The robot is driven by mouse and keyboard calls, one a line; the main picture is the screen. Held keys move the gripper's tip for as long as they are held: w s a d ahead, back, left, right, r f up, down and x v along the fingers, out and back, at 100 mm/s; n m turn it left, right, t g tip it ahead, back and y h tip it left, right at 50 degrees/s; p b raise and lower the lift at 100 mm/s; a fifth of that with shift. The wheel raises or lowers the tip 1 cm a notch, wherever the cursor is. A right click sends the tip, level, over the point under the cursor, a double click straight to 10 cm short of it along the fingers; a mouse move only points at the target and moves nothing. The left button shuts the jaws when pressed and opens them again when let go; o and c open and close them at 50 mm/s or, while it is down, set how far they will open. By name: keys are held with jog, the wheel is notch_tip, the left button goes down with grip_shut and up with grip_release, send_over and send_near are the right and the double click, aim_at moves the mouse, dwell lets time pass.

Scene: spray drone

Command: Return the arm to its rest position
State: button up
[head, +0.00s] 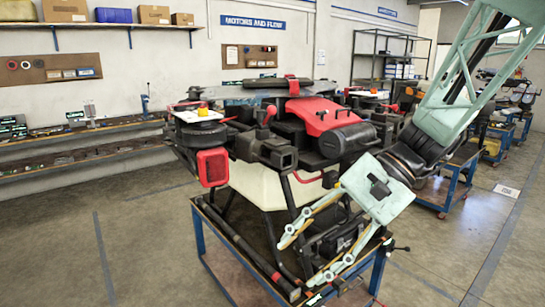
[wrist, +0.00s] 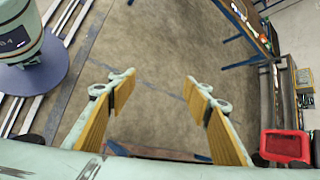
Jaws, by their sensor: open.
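My arm reaches in from the upper right in the head view, and my gripper (head: 300,262) hangs in front of the drone at its lower right. Its two pale green fingers with yellow pads are spread apart. In the wrist view my gripper (wrist: 160,92) is open, with only bare floor between its fingers. The red and black spray drone (head: 325,120) with a pale tank sits on a blue-framed cart (head: 215,245). The gripper overlaps the front right of the drone's frame in the head view; I cannot tell the exact gap between them.
A red-framed drone part (wrist: 285,146) shows close on the right in the wrist view. A long bench (head: 85,140) runs along the left wall. Blue carts (head: 440,190) stand behind my arm at right. The floor (head: 140,235) at left is clear.

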jog(key=s+d+r+n+t+h, duration=0.2)
jog(key=s+d+r+n+h, duration=0.1)
jog(key=s+d, duration=0.4)
jog(key=s+d+r+n+t+h, duration=0.3)
jog(key=s+d, duration=0.4)
jog(key=s, duration=0.7)
jog(key=shift+s+d+r+n+t+h, duration=0.3)
jog(key=shift+r+n+h, duration=0.3)
jog(key=shift+h, duration=0.8)
jog(key=shift+o, duration=0.7)
jog(key=shift+w+a+f, duration=0.1)
jog(key=shift+w+a, duration=0.05)
